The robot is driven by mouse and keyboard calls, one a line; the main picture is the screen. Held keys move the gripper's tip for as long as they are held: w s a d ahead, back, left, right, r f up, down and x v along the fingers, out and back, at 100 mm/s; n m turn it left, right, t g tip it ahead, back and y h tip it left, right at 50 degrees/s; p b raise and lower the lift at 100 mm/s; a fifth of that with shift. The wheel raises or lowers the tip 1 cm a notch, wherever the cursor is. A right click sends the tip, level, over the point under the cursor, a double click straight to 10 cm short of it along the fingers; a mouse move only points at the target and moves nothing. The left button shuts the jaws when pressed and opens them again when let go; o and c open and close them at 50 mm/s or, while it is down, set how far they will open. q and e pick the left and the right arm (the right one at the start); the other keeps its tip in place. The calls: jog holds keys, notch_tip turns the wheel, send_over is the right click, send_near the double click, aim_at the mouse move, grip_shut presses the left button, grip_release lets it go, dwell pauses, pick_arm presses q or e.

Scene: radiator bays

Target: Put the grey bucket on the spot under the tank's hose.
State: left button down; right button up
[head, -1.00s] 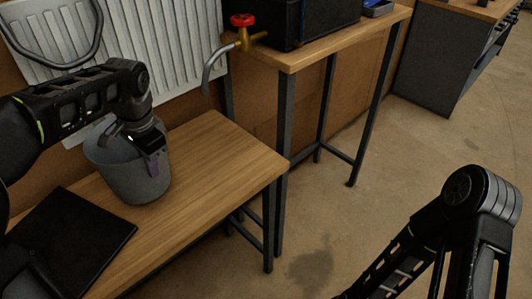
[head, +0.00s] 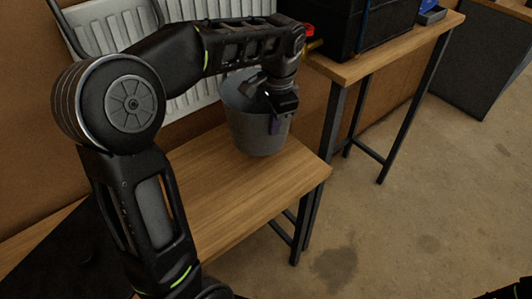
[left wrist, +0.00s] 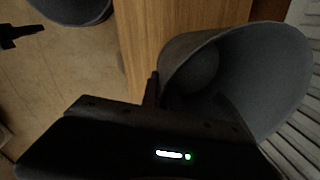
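The grey bucket (head: 247,128) is upright at the far right part of the low wooden table (head: 225,205); I cannot tell whether its base touches the top. My left gripper (head: 275,121) is shut on its near rim, one finger showing outside the wall. The left wrist view shows the bucket's open mouth (left wrist: 255,75), with the gripper (left wrist: 152,95) at its rim. The black tank (head: 345,28) stands on the higher bench. Its red valve (head: 309,30) shows partly; the hose is hidden behind my left arm. The spot cannot be made out.
A white radiator (head: 195,105) stands close behind the low table. The higher wooden bench (head: 375,60) and its dark legs stand just right of the bucket. A blue tray (head: 431,15) lies on that bench. The floor at right is open, with dark stains.

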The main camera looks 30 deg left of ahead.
pick_arm(q)
jog(key=shift+w+d, duration=0.1)
jog(key=shift+d, duration=0.05)
notch_tip(320, 180, down, 6)
jog(key=shift+f, duration=0.15)
dwell(0.5)
notch_tip(320, 180, down, 4)
jog(key=shift+r+p, duration=0.15)
jog(key=shift+p, duration=0.35)
jog(key=c, duration=2.1)
grip_release()
jog(key=shift+f, duration=0.2)
jog(key=o, duration=0.5)
